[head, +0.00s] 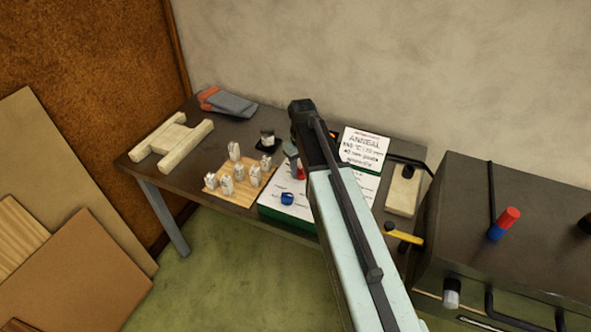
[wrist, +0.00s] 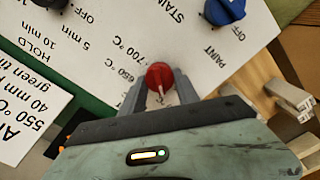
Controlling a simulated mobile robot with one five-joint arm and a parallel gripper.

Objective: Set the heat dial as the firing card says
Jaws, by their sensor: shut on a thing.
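The red heat dial (wrist: 158,74) sits on a white panel (wrist: 150,32) with marks reading 650 °C and 700 °C beside it. Its white pointer line is towards the bottom of the wrist view, partly between my fingers; the mark it meets is hidden. My gripper (wrist: 160,84) is shut on the red dial, a finger on either side. In the head view, the dial (head: 300,171) shows beside my gripper (head: 292,158), mostly covered by my arm. The firing card (head: 363,149) stands behind the panel; in the wrist view the card (wrist: 22,105) shows 550 °C and "40 mm".
A blue knob (wrist: 224,10) marked PAINT and a black knob (wrist: 48,2) by HOLD flank the dial. A wooden board (head: 222,188) with several small pale pieces is left of the panel. A grey kiln-like box (head: 470,235) is at right.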

